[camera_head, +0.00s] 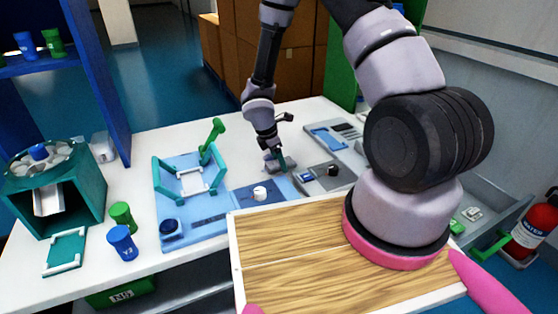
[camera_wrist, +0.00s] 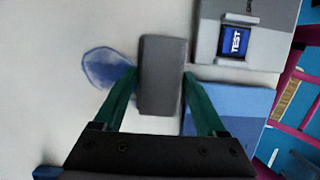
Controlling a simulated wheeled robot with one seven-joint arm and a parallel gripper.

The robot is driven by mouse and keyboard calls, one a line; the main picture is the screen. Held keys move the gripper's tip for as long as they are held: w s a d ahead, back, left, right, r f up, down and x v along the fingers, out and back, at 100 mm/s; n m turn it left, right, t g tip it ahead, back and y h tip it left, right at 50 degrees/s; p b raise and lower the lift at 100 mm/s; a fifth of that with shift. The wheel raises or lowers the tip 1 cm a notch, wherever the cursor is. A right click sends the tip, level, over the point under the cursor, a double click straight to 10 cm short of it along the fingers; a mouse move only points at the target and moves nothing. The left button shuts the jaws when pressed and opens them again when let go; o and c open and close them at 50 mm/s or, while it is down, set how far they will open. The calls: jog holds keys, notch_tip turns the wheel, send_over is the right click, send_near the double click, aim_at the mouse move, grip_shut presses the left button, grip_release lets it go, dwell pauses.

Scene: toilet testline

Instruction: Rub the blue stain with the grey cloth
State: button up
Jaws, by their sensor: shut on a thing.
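The grey cloth (camera_wrist: 162,75) is a dark grey block between the two green fingers of my gripper (camera_wrist: 160,88) in the wrist view. My gripper is shut on it. The blue stain (camera_wrist: 103,68) is a pale blue translucent patch on the white table, just left of the cloth in the wrist view; its right edge lies close to the cloth and left finger. In the head view my gripper (camera_head: 278,162) is low over the table with the cloth (camera_head: 272,166) at its tips. The stain cannot be made out there. Whether the cloth touches the table is hard to tell.
A grey panel with a blue TEST screen (camera_wrist: 235,40) and a blue plate (camera_wrist: 232,108) lie right of the cloth. In the head view, a blue fixture (camera_head: 190,222) with a green lever stands left. Blue (camera_head: 122,242) and green cups stand further left. White table (camera_head: 150,140) behind is clear.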

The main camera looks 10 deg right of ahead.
aim_at(262, 155)
jog(key=shift+f, duration=0.75)
jog(key=shift+w+a+f, duration=0.1)
jog(key=shift+w+a, duration=0.3)
jog(key=shift+w, duration=1.55)
jog(key=shift+w+a+r, duration=0.1)
jog(key=shift+w+a, duration=0.25)
jog(key=shift+w, duration=1.65)
jog(key=shift+w+a+f, duration=0.1)
jog(key=shift+w+a, duration=0.3)
jog(key=shift+w, duration=1.55)
jog(key=shift+s+d, duration=0.4)
jog(key=shift+s, duration=1.6)
jog(key=shift+s+d, duration=0.4)
jog(key=shift+s, duration=1.6)
jog(key=shift+s+d, duration=0.4)
jog(key=shift+s, duration=1.6)
jog(key=shift+s+a, duration=0.1)
jog(key=shift+a, duration=1.1)
jog(key=shift+w+a, duration=0.2)
jog(key=shift+w, duration=0.8)
jog(key=shift+w+a, duration=0.2)
jog(key=shift+w, duration=0.75)
jog(key=shift+w+a, duration=0.25)
jog(key=shift+w, duration=1.05)
jog(key=shift+w+a, duration=0.3)
jog(key=shift+w, duration=1)
jog(key=shift+w+a, duration=0.25)
jog(key=shift+w, duration=1.05)
